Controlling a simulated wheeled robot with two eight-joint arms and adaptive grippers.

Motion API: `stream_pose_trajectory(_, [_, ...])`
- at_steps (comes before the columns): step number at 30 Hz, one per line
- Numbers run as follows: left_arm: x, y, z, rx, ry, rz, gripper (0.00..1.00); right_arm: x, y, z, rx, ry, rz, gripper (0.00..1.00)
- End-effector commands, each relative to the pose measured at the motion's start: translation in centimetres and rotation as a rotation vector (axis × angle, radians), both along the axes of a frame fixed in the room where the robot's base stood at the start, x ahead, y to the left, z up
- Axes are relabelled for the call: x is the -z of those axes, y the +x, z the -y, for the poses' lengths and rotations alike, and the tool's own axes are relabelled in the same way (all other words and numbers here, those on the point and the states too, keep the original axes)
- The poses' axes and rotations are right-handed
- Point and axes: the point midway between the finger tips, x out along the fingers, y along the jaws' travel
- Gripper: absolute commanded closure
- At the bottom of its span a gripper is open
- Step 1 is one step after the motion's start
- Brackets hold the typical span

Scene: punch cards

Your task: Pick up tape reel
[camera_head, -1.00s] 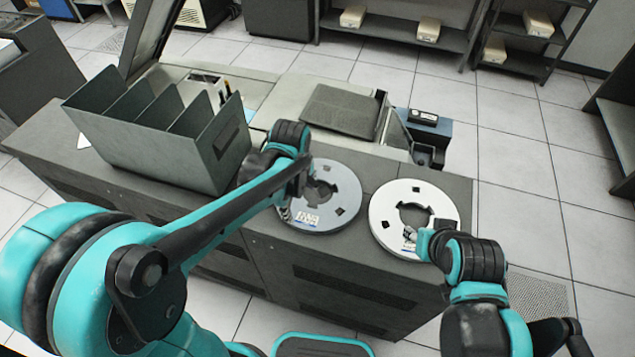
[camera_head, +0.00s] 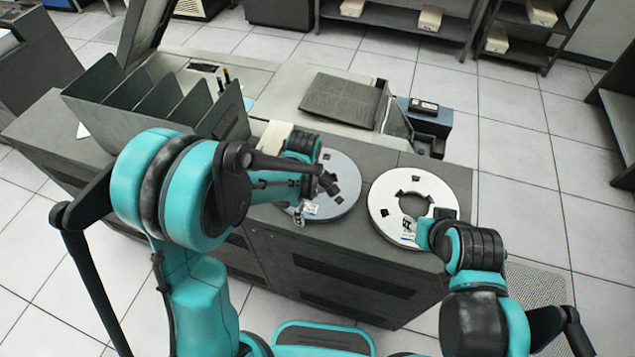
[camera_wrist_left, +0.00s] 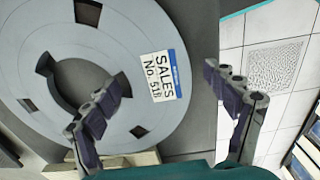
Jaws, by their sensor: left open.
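A grey-blue tape reel (camera_head: 343,203) lies flat on the dark cabinet top, left of a white tape reel (camera_head: 382,203). My left gripper (camera_head: 313,198) is over the near edge of the grey-blue reel, open and empty. In the left wrist view this reel (camera_wrist_left: 135,45) shows its label, "SALES No. 5" and more, between the spread fingers (camera_wrist_left: 165,73). One finger is over the reel near its hub hole, the other outside its rim. I cannot tell how high the fingers are. My right arm overlaps the white reel's near right edge; its fingers do not show.
A grey divided rack (camera_head: 150,115) stands left on the cabinet (camera_head: 345,265). A cream-coloured block (camera_head: 276,137) is behind my left wrist. A dark ribbed cover (camera_head: 340,100) and a blue-black device (camera_head: 428,118) are behind the reels. Shelves stand farther back.

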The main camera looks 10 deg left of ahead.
Motion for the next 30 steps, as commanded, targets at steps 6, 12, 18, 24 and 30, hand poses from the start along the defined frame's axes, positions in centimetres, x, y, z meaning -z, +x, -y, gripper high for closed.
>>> stream_pose_trajectory(6, [-0.1, 0.0, 0.0, 0.0, 0.0, 0.0, 0.43, 0.0, 0.0, 0.0, 0.0, 0.0, 0.0, 0.6])
stream_pose_trajectory(12, [-0.1, 0.0, 0.0, 0.0, 0.0, 0.0, 0.95, 0.0, 0.0, 0.0, 0.0, 0.0, 0.0, 0.6])
stream_pose_trajectory(18, [-0.1, 0.0, 0.0, 0.0, 0.0, 0.001, 0.96, 0.0, 0.0, 0.0, 0.0, 0.0, 0.0, 0.6])
stream_pose_trajectory(24, [-1.0, 0.0, 0.0, 0.0, 0.0, 0.001, 0.96, -0.3, 0.0, 0.0, 0.0, 0.0, 0.0, 0.6])
stream_pose_trajectory(30, [-3.6, 0.0, 0.0, 0.0, 0.0, 0.001, 0.96, -1.0, 0.0, 0.0, 0.0, 0.0, 0.0, 0.6])
